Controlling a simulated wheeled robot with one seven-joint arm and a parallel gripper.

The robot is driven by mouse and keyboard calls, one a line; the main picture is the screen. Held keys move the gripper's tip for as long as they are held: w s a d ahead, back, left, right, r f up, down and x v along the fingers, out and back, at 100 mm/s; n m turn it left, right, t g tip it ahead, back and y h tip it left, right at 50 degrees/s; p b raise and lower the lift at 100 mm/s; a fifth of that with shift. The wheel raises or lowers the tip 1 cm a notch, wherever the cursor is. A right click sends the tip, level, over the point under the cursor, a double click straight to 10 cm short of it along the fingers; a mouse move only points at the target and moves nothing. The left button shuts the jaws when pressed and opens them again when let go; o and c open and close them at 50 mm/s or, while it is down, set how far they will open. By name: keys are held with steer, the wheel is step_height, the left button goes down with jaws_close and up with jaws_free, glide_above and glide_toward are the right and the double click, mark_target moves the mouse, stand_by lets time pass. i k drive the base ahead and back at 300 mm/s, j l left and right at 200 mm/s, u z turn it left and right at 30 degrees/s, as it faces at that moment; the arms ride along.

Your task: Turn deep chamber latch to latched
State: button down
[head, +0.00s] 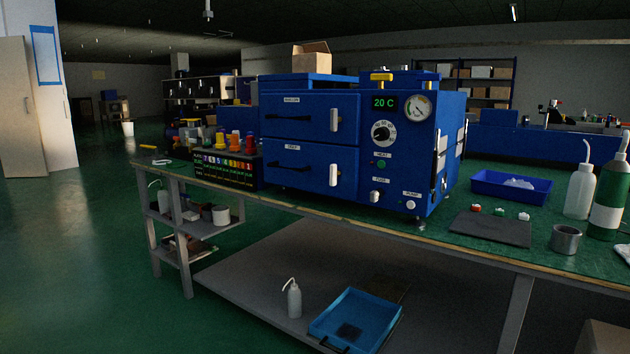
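A blue press cabinet (362,190) stands on the bench, with two chamber doors one above the other on its front. The lower door (300,185) carries a small label that seems to read "DEEP", with a black bar handle (290,154) below it. A white upright latch handle (333,174) sits near this door's right edge. The upper door (300,108) has its own black bar handle (288,118) and white upright latch (334,120). Both doors look closed. Whether either latch is engaged is too small to tell. My gripper is not in view.
Right of the doors are a 20 C display (384,102), a gauge (418,106) and a black dial (383,133). A rack of coloured pieces (228,160) stands left of the cabinet. A blue tray (510,187) and bottles are at right. Floor at left is clear.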

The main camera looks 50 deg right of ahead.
mark_target(333, 172)
steer(key=z, duration=1.55)
steer(key=i+l+z, duration=0.1)
